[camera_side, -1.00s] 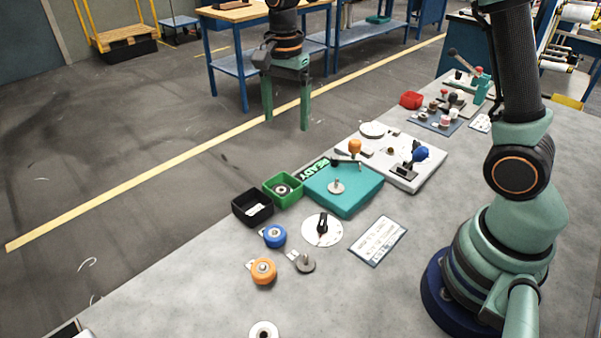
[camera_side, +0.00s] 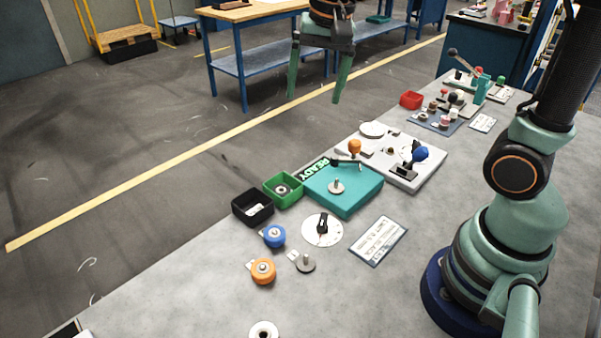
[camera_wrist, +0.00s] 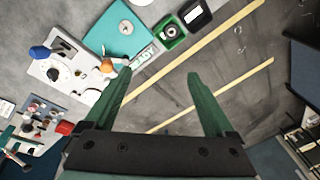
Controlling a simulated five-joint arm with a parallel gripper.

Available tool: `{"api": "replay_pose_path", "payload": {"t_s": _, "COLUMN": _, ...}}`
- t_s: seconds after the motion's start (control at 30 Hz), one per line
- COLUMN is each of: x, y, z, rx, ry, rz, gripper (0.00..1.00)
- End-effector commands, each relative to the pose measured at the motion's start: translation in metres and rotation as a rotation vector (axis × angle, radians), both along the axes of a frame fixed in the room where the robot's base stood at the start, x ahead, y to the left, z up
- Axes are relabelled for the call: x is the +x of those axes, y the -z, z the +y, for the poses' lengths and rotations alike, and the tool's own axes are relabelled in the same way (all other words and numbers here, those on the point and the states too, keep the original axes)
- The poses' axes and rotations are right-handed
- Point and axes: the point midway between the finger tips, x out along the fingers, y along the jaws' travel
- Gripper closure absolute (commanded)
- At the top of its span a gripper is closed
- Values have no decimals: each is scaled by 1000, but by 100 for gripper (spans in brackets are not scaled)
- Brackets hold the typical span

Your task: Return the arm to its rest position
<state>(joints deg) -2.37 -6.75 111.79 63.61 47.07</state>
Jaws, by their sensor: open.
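My gripper (camera_side: 319,85) hangs empty, high above and beyond the far edge of the bench, with its two green fingers apart and pointing down. In the wrist view my gripper (camera_wrist: 154,85) also shows open, with nothing between the fingers. Below it lie the teal block (camera_side: 352,198) with a "READY" display, and the grey plate (camera_side: 424,172) with an orange knob and a blue knob. My arm rises from its round base at the right of the bench.
A green bin (camera_side: 297,200) and a black bin (camera_side: 239,215) stand by the far edge. A blue spool (camera_side: 274,236), an orange spool (camera_side: 263,271), a white dial (camera_side: 334,236) and a printed card (camera_side: 379,241) lie nearer. A red bin (camera_side: 411,100) stands farther back. The near bench is mostly clear.

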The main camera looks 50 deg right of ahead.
Motion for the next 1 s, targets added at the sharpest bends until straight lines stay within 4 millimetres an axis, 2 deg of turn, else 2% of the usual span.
{"api": "replay_pose_path", "payload": {"t_s": 0.2, "x": -45, "y": -7, "z": -9, "rx": -94, "ry": -338, "rz": -142, "gripper": 11}}
{"api": "replay_pose_path", "payload": {"t_s": 0.43, "x": -78, "y": 1, "z": -14, "rx": -216, "ry": -625, "rz": -249, "gripper": 11}}
{"api": "replay_pose_path", "payload": {"t_s": 0.63, "x": -88, "y": 7, "z": -16, "rx": -269, "ry": -728, "rz": -282, "gripper": 11}}
{"api": "replay_pose_path", "payload": {"t_s": 1.0, "x": -89, "y": 8, "z": -16, "rx": -273, "ry": -737, "rz": -282, "gripper": 11}}
